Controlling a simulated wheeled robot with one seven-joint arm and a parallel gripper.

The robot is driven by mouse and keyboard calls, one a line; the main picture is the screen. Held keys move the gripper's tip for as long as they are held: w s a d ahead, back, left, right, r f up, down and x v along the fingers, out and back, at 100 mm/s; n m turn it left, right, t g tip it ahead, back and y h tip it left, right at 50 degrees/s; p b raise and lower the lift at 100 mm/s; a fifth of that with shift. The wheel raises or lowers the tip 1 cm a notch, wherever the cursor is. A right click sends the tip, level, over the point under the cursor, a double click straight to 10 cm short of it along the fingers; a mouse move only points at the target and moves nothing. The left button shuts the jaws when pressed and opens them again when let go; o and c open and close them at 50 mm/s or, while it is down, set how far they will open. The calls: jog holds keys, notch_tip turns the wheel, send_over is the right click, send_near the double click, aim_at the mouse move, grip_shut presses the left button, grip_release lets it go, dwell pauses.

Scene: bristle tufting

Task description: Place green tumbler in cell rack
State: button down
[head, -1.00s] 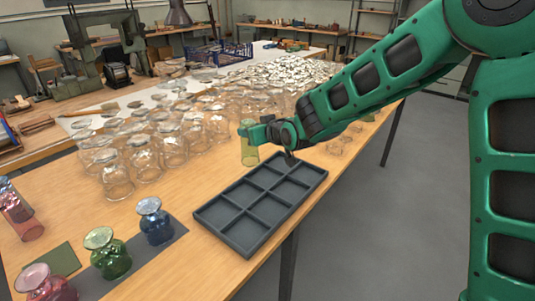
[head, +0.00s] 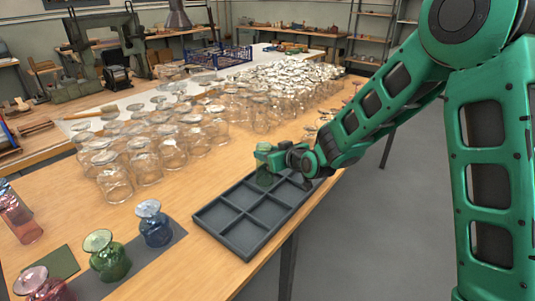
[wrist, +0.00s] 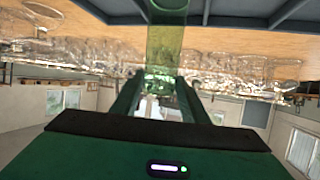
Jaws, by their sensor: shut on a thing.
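The green tumbler (head: 264,178) is see-through and held roughly upright at the far end of the cell rack. My gripper (head: 265,158) is shut on its upper part. In the wrist view the tumbler (wrist: 166,42) sits between the two fingers (wrist: 158,84) and reaches up toward the rack (wrist: 225,14). The dark grey cell rack (head: 222,237) lies on the table with several square cells, the visible ones empty. My gripper and arm hide its far right part. I cannot tell whether the tumbler's lower end touches the rack.
Many clear glass jars (head: 146,163) crowd the table (head: 150,268) left of and behind the rack. Blue (head: 155,222), green (head: 106,256) and pink (head: 40,286) vases stand at the front left. A pinkish-red glass (head: 20,222) stands at the left edge.

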jog(key=c, duration=1)
grip_release()
jog(key=v, duration=1.2)
jog(key=shift+w, duration=0.1)
